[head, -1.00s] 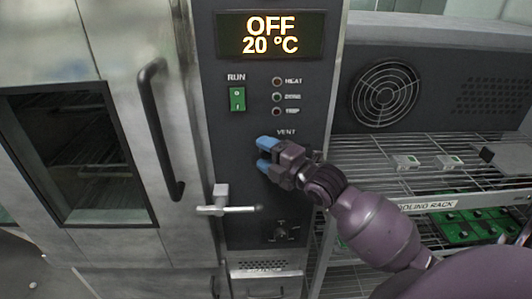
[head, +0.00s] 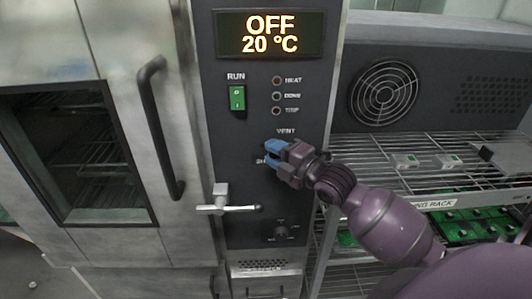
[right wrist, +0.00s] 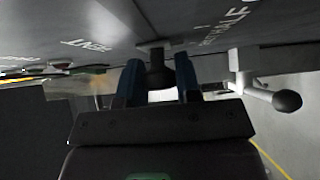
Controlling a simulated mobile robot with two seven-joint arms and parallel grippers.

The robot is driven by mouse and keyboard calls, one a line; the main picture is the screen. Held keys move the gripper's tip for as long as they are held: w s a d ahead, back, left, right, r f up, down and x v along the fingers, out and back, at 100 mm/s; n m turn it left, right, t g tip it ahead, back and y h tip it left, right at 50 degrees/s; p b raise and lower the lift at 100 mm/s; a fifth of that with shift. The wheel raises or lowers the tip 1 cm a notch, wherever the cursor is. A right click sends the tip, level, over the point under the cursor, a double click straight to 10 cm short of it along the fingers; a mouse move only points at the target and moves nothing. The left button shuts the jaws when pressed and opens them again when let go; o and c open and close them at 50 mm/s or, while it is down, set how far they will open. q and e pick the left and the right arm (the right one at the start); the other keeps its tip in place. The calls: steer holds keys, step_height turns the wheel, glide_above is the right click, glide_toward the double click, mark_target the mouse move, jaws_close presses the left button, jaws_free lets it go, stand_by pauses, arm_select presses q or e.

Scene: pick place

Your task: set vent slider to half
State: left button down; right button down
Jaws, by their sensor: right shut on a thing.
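The vent slider's dark knob (right wrist: 158,72) sits between the two blue fingers of my right gripper (right wrist: 158,85) in the right wrist view. The fingers are shut on it. In the head view my right gripper (head: 274,155) is at the dark control panel, just below the VENT label (head: 286,131), and hides the knob and most of the slider's track. Part of a label starting "SH" (head: 261,161) shows left of the fingers. In the right wrist view a HALF label (right wrist: 230,20) is on the panel, to the right of the knob. My left gripper is not in view.
A lever handle (head: 228,208) juts out below left of my right gripper, with a rotary knob (head: 281,232) lower down. The green RUN switch (head: 237,98) and display (head: 270,35) are above. The oven door handle (head: 160,130) is left; a wire cooling rack (head: 420,180) is right.

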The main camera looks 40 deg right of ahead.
steer(key=d, duration=0.1)
steer(key=s+d, duration=0.1)
steer(key=shift+s+d, duration=0.3)
steer(key=c, duration=0.8)
jaws_free()
steer(key=shift+b+v, duration=0.65)
steer(key=shift+v, duration=4.75)
